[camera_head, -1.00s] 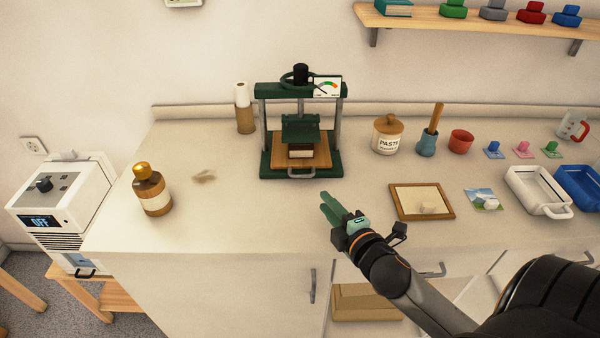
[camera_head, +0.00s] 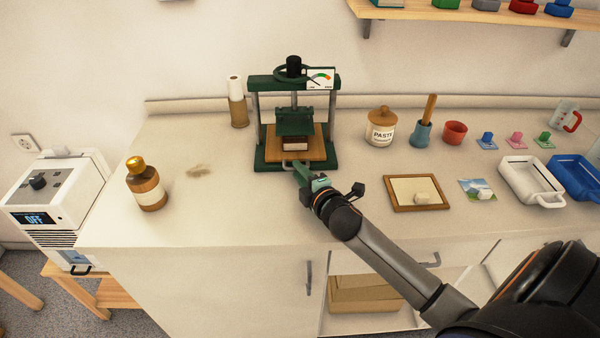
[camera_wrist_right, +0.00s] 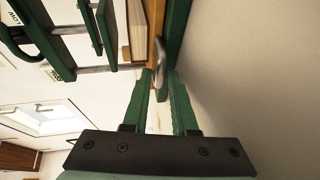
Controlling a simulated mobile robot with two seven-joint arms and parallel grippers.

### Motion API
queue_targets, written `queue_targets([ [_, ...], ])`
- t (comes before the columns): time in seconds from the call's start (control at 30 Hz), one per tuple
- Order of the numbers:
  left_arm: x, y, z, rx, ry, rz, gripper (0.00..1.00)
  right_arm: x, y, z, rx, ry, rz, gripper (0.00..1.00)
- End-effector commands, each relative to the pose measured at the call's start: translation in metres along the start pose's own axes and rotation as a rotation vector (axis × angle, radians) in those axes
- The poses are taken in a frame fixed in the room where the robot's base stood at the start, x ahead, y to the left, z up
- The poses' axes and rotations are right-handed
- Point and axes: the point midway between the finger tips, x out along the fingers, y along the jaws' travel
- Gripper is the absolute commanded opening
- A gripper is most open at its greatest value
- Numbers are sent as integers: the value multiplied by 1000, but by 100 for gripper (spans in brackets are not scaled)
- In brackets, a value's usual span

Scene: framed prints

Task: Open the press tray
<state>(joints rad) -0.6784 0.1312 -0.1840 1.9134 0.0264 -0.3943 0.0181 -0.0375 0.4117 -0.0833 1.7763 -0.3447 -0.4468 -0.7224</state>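The green press (camera_head: 262,157) stands on the counter against the wall. Its wooden tray (camera_head: 317,150) sits in the base under the green plate, with a small block on it. The tray's metal handle (camera_head: 288,163) faces the front edge. My right gripper (camera_head: 300,171) is at this handle, partly covering it. In the right wrist view the green fingers of the right gripper (camera_wrist_right: 161,76) are apart, and the handle (camera_wrist_right: 160,60) lies at the gap between their tips. Whether they touch it cannot be told. My left gripper is not in view.
A brown bottle (camera_head: 147,187) stands to the left on the counter. A framed panel (camera_head: 397,205), paste jar (camera_head: 381,130) and white tray (camera_head: 520,190) are to the right. The counter in front of the press is clear apart from my arm.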

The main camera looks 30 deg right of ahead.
Motion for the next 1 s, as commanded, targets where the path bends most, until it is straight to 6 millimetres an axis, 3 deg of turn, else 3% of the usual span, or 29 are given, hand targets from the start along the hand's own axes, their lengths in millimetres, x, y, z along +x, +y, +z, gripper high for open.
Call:
queue_targets([
  [0.2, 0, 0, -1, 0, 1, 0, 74, 0, 0, 0, 1, 0, 0, 26],
  [0.47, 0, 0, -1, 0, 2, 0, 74, 0, 0, 0, 1, 0, 0, 0],
  [1.0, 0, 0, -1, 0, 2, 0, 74, 0, 0, 0, 1, 0, -1, 0],
])
